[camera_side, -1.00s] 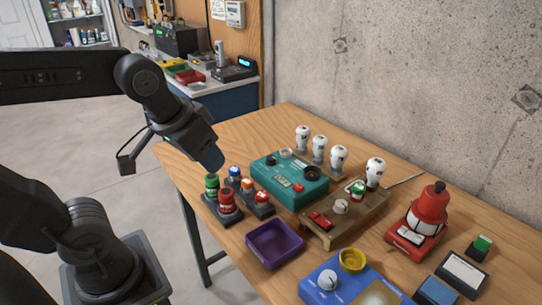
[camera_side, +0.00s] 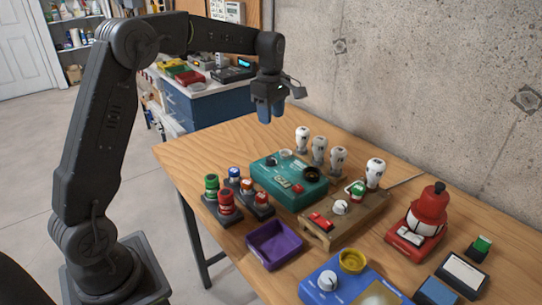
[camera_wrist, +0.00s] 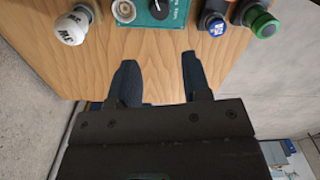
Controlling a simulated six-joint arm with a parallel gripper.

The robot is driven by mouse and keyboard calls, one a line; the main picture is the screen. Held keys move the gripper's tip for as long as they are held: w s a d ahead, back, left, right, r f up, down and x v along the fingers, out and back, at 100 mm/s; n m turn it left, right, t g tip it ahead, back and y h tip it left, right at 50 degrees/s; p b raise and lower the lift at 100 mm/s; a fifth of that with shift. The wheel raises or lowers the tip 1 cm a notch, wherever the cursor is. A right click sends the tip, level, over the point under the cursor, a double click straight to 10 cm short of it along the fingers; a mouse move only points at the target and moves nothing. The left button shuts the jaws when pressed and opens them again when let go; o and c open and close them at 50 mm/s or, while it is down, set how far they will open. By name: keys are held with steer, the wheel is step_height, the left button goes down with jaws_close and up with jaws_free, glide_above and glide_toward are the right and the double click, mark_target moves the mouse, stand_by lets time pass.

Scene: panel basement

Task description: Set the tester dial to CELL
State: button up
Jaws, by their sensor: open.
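The tester appears to be the teal box (camera_side: 290,185) near the table's middle. A small black dial (camera_side: 271,161) sits at its far left corner, with a pale round socket beside it and a larger black ring at its right end. In the wrist view the dial (camera_wrist: 160,8) is cut by the top edge; it has a white pointer line. Its labels are too small to read, so I cannot tell its setting. My gripper (camera_side: 268,112) is open and empty, pointing down, high above the table behind the teal box. Its two fingers (camera_wrist: 158,80) show apart in the wrist view.
White bulbs (camera_side: 319,149) stand behind the teal box. Capped cells (camera_side: 226,201) stand to its left, a purple tray (camera_side: 274,244) in front. A wooden stand (camera_side: 345,218), red device (camera_side: 428,214) and blue box (camera_side: 330,284) are to the right. The back left tabletop is clear.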

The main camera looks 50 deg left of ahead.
mark_target(271, 158)
step_height(271, 158, down, 14)
steer(key=shift+r, duration=0.2)
stand_by(0.4)
steer(key=c, duration=0.6)
steer(key=shift+c, duration=0.2)
